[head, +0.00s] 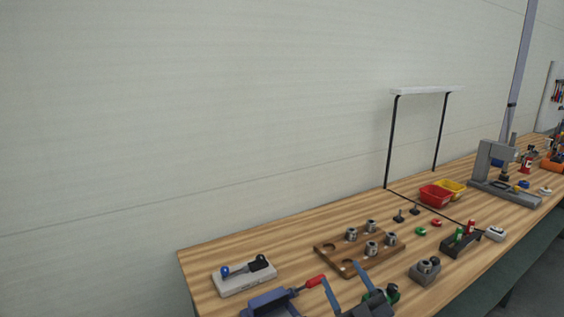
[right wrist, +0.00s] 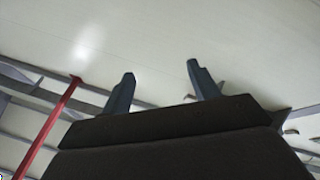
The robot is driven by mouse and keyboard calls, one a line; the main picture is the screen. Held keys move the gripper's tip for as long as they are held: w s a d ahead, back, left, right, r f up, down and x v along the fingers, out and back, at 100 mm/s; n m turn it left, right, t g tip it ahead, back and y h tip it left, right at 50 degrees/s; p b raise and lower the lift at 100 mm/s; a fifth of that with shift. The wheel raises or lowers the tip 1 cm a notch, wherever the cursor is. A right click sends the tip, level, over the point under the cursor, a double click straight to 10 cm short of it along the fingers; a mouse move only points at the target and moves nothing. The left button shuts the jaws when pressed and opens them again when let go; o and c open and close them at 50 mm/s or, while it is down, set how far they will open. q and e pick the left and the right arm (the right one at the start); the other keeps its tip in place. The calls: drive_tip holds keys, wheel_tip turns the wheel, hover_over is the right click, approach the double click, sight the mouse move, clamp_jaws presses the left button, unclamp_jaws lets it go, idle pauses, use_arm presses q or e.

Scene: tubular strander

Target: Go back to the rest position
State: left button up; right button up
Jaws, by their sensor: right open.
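My right gripper (head: 346,283) shows at the bottom edge of the head view, its two blue-grey fingers apart and pointing up in front of the workbench. In the right wrist view the same gripper (right wrist: 160,72) is open, with nothing between its fingers. Behind the fingers there is only pale ceiling with beams. My left gripper is not in view.
The wooden workbench (head: 225,250) carries a wooden block (head: 330,256) with metal parts, a white fixture (head: 245,283), a blue device (head: 270,302) with a red handle, red (head: 435,196) and yellow bins, and a grey press (head: 490,165). A pale wall stands behind.

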drive_tip(key=s+d+f+m+g+h, duration=0.25)
drive_tip(key=d+f+m+h, duration=0.2)
drive_tip(key=f, duration=0.45)
drive_tip(key=s+d+f+m+g+h, duration=0.2)
drive_tip(key=d+f+m+g+h, duration=0.3)
drive_tip(key=f, duration=0.4)
drive_tip(key=s+a+f+g, duration=0.1)
drive_tip(key=s+f+g, duration=0.4)
drive_tip(key=s+f, duration=0.4)
drive_tip(key=s+f+g, duration=0.5)
drive_tip(key=s+f, duration=0.1)
drive_tip(key=s, duration=0.5)
drive_tip(key=s+a+f, duration=0.1)
drive_tip(key=f, duration=1.1)
drive_tip(key=s+a+f+g, duration=0.1)
drive_tip(key=s+a+f, duration=0.1)
drive_tip(key=f, duration=1)
drive_tip(key=s+a+f+g, duration=0.1)
drive_tip(key=s+f, duration=0.1)
drive_tip(key=f, duration=1.1)
drive_tip(key=shift+s+a+n+y, duration=0.15)
drive_tip(key=shift+a+n+y, duration=0.1)
drive_tip(key=shift+n+y, duration=0.15)
